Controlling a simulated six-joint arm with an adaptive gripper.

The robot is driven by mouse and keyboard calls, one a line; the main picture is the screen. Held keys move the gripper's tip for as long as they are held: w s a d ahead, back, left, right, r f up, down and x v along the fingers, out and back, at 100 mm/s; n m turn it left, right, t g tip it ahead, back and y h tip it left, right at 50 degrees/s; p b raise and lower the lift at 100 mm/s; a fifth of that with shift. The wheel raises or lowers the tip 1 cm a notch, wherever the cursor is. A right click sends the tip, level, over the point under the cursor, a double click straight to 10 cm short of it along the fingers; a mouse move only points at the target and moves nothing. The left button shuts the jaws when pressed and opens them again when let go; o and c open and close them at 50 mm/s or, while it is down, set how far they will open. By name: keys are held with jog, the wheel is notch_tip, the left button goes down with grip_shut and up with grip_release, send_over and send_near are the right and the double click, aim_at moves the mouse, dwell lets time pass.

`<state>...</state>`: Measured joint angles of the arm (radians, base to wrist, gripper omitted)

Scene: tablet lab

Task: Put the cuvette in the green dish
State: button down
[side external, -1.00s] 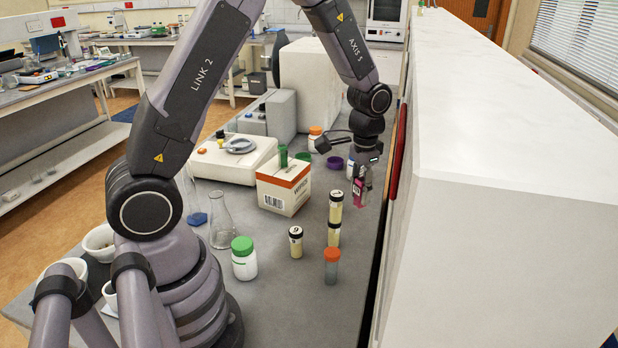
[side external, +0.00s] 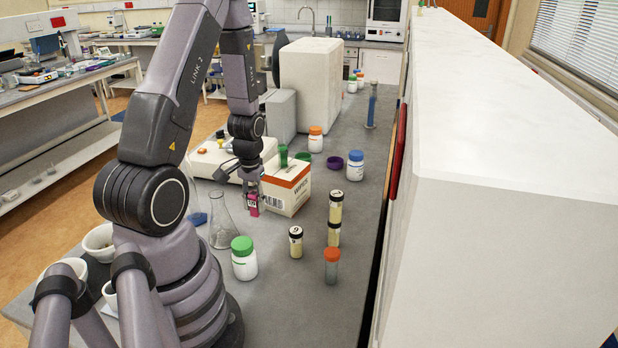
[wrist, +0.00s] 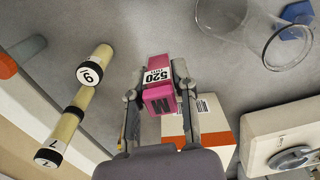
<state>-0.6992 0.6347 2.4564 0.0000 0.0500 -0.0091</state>
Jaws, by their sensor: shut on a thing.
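The cuvette is a pink block with a white "520" label. My gripper (side external: 252,196) is shut on the cuvette (side external: 253,207), which hangs in front of the left side of the wipes box. The wrist view shows the cuvette (wrist: 158,86) between both fingers of my gripper (wrist: 157,80). A small green dish (side external: 303,156) sits behind the wipes box, beside a purple dish (side external: 334,163). The green dish is partly hidden and lies farther back than my gripper. It is not seen in the wrist view.
The wipes box (side external: 287,188) stands close beside my gripper. A glass flask (side external: 221,230) and a green-lidded bottle (side external: 244,262) stand nearer the camera. Capped vials (side external: 296,244) and an orange-capped tube (side external: 331,268) stand to the right. A long white block (side external: 500,140) bounds the right side.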

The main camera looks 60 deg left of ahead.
aim_at(259, 246)
notch_tip(259, 246, down, 10)
jog(key=shift+r, duration=0.2)
dwell(0.3)
jog(key=shift+f, duration=0.1)
jog(key=c, duration=0.9)
grip_release()
jog(key=shift+f, duration=0.1)
